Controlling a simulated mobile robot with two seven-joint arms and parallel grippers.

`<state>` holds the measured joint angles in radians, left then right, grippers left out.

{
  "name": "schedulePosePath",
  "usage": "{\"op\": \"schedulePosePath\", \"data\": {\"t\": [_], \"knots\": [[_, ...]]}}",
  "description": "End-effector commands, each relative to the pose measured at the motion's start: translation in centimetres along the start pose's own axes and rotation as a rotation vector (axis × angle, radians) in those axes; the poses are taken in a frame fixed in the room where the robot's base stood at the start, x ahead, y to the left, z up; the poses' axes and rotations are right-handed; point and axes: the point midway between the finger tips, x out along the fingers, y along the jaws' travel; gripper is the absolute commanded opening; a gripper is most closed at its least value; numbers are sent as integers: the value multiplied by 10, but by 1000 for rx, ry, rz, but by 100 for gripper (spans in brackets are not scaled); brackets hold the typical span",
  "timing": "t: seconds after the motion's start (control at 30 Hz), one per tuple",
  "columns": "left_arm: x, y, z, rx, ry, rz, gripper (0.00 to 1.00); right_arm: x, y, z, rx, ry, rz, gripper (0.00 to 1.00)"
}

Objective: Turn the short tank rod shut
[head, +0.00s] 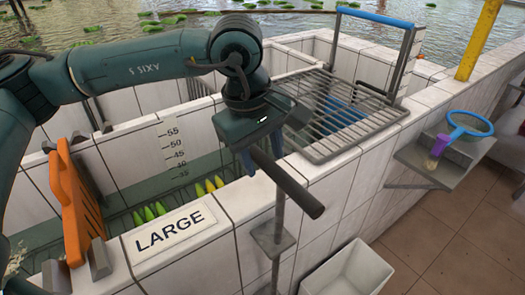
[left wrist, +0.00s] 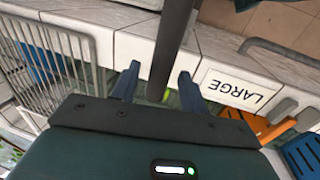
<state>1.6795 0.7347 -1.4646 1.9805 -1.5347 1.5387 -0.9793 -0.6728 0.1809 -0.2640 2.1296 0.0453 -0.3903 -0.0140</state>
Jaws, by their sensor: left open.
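A dark round handle bar (head: 290,186) sticks out over the tiled wall, on top of a thin upright rod (head: 278,235) that runs down the wall's outer face through a bracket (head: 272,240). My left gripper (head: 263,160) is over the bar's inner end, fingers pointing down. In the left wrist view the bar (left wrist: 172,50) lies between the two open, blue-grey fingers of the gripper (left wrist: 158,88), with gaps showing on both sides. I cannot tell which rod is the short one. My right gripper is not in view.
A LARGE label (head: 170,232) lies on the tiled wall, beside an orange slatted board (head: 80,200). A metal grate (head: 335,112) covers part of the tank at right. A side shelf (head: 440,165) holds a blue-rimmed net (head: 469,125). A white bin (head: 348,270) stands below.

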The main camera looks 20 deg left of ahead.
Motion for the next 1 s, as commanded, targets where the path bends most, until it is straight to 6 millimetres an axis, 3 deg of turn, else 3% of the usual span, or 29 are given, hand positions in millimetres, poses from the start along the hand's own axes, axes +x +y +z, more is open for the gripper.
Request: {"op": "schedulePosePath", "data": {"t": [0.13,0.67,1.0], "knots": [[0,0,0,0,0,0,44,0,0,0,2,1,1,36],[0,0,0,0,0,-1,1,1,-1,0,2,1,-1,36],[0,0,0,3,-1,-2,0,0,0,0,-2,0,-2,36]]}}
